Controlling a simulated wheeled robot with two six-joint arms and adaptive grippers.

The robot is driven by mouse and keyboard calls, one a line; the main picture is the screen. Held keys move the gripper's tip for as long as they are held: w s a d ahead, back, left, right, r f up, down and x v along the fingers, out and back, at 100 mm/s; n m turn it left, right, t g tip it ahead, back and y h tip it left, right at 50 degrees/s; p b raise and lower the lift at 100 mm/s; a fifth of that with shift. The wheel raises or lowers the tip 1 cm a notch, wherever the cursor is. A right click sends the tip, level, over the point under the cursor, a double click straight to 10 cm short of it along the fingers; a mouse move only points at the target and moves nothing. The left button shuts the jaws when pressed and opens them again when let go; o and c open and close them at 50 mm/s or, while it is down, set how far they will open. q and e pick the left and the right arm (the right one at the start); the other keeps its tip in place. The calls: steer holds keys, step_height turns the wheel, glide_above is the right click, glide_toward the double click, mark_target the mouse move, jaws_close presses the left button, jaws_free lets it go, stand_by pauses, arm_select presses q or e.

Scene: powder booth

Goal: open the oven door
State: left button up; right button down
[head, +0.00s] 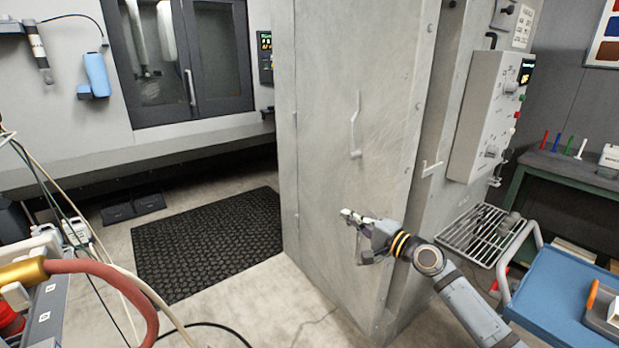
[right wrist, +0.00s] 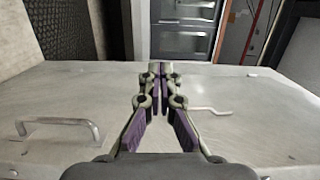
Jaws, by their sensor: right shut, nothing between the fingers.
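The oven door appears to be the tall grey metal panel (head: 330,60) in the middle of the head view; whether it stands ajar I cannot tell. A thin cranked handle (head: 355,125) is on its face, and it also shows in the right wrist view (right wrist: 205,110). A D-shaped handle (right wrist: 60,130) shows at the left in the wrist view. My right gripper (head: 346,214) is shut and empty in front of the panel, below the cranked handle. In the wrist view its fingertips (right wrist: 160,70) meet, pointing along the panel between both handles. My left gripper is out of view.
A control box (head: 485,115) sits right of the panel, with a wire rack (head: 480,232) below. A blue cart (head: 560,290) stands at lower right. A black mat (head: 210,240) lies on the floor to the left. A red hose (head: 110,280) crosses the lower left.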

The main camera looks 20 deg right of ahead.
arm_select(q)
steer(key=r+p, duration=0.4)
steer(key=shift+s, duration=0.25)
arm_select(e)
steer(key=s+a+x, duration=0.1)
steer(key=a+x, duration=0.1)
steer(key=x, duration=1.1)
steer(key=shift+a, duration=0.25)
steer(key=shift+s, duration=0.1)
stand_by(0.5)
